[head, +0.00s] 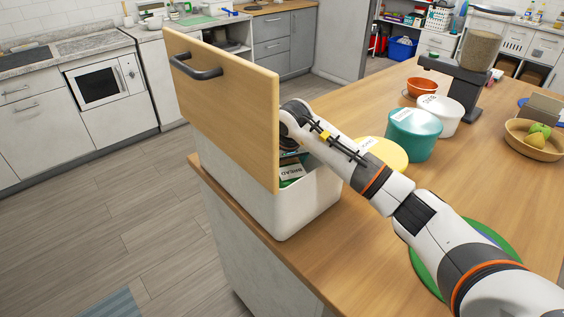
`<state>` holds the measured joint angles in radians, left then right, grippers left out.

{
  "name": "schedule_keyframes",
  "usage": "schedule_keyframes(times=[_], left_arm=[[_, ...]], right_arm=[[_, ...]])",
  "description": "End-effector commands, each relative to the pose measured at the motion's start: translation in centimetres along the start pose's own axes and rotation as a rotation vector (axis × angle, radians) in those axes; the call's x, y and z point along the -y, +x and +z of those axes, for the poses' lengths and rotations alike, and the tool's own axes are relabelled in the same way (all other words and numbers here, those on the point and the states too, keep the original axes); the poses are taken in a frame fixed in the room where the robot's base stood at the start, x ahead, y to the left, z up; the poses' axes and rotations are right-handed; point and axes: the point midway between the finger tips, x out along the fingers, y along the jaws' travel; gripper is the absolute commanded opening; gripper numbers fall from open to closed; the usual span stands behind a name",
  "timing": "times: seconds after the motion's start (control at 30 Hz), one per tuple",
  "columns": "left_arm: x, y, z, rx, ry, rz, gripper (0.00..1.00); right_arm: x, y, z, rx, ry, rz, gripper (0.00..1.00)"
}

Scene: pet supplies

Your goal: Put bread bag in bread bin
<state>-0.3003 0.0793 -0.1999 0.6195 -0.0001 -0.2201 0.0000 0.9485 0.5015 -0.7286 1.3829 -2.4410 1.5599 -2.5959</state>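The bread bin (305,205) is a white box at the near edge of the wooden counter. Its wooden lid (225,105), with a dark handle, stands raised on the left side. A dark and green bag marked "BREAD", the bread bag (291,171), shows in the bin's opening; its lower part is hidden by the bin wall. My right arm reaches in from the right, and my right gripper (290,143) points down at the opening behind the lid, just above the bag. Its fingertips are hidden, so I cannot tell whether it touches or grips the bag. My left gripper is out of view.
Close right of the bin are a yellow-lidded container (382,153), a teal canister (413,135) and a white canister (440,114). A dark dispenser (466,85) and a fruit bowl (535,140) stand farther back. A green round mat (428,272) lies under my arm.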

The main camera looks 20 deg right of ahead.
Motion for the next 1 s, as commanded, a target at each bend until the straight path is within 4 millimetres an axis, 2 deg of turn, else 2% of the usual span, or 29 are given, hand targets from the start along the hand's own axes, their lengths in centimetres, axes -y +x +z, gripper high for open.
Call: schedule_keyframes(times=[0.17, 0.27, 0.5, 0.7, 0.83, 1.0], left_arm=[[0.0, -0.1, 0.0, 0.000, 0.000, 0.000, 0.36], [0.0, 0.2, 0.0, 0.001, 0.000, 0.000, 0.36], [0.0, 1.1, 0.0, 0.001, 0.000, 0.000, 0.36], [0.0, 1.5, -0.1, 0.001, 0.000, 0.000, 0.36], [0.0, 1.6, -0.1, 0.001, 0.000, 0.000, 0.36], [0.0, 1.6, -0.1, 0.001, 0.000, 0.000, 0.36]], right_arm=[[0.0, -0.5, 0.1, 0.002, 0.000, 0.000, 1.00], [0.0, -1.8, 0.2, 0.005, -0.001, 0.000, 1.00], [0.0, -7.0, 0.1, 0.006, -0.001, -0.001, 1.00], [0.0, -10.5, 0.1, 0.003, -0.001, 0.000, 1.00], [0.0, -11.8, 0.1, 0.001, 0.001, 0.000, 1.00], [0.0, -12.2, 0.1, 0.000, 0.000, 0.000, 1.00]])
